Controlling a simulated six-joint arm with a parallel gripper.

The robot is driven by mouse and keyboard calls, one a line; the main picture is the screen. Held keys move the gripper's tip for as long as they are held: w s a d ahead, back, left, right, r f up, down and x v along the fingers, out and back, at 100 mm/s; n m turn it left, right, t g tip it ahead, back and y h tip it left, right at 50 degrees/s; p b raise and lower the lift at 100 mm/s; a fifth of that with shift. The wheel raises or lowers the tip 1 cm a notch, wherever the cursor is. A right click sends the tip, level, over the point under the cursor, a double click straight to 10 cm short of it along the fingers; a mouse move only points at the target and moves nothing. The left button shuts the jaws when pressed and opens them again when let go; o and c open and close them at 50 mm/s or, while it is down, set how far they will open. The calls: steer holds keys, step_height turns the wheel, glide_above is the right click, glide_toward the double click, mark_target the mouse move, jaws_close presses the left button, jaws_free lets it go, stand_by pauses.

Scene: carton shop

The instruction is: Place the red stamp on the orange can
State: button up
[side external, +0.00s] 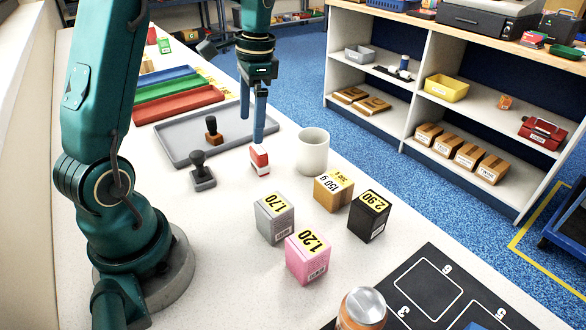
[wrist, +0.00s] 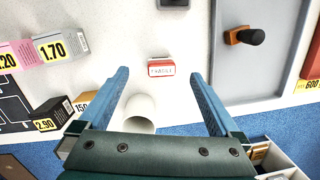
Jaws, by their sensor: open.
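The red stamp (side external: 259,160), a small red and white block, stands on the white table just below my gripper (side external: 255,130). In the wrist view the red stamp (wrist: 161,68) shows its lettered face in the gap between the fingertips. My gripper (wrist: 160,75) is open, its two blue fingers apart and nothing held between them. I cannot tell how much height is left between the fingertips and the stamp. The orange can (side external: 350,322) with a silver top stands at the bottom edge of the side view, partly cut off, by the dark mat. It is not seen in the wrist view.
A white mug (side external: 312,152) stands right beside the stamp. Two dark-handled stamps (side external: 203,172) (side external: 213,132) are to the left, one on the grey tray (side external: 180,150). Price-marked boxes (side external: 274,218) stand between stamp and can. The dark numbered mat (side external: 440,262) lies at front right.

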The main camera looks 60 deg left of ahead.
mark_target(258, 149)
steer(key=shift+w+a+r+n+t+h, duration=0.3)
steer(key=shift+w+a+r+n+t, duration=0.15)
steer(key=shift+r+n, duration=0.2)
step_height(258, 149, down, 4)
steer(key=shift+w+d+f, duration=0.1)
steer(key=shift+w+d, duration=0.05)
steer(key=shift+f, duration=3)
jaws_close()
steer(key=shift+r, duration=0.15)
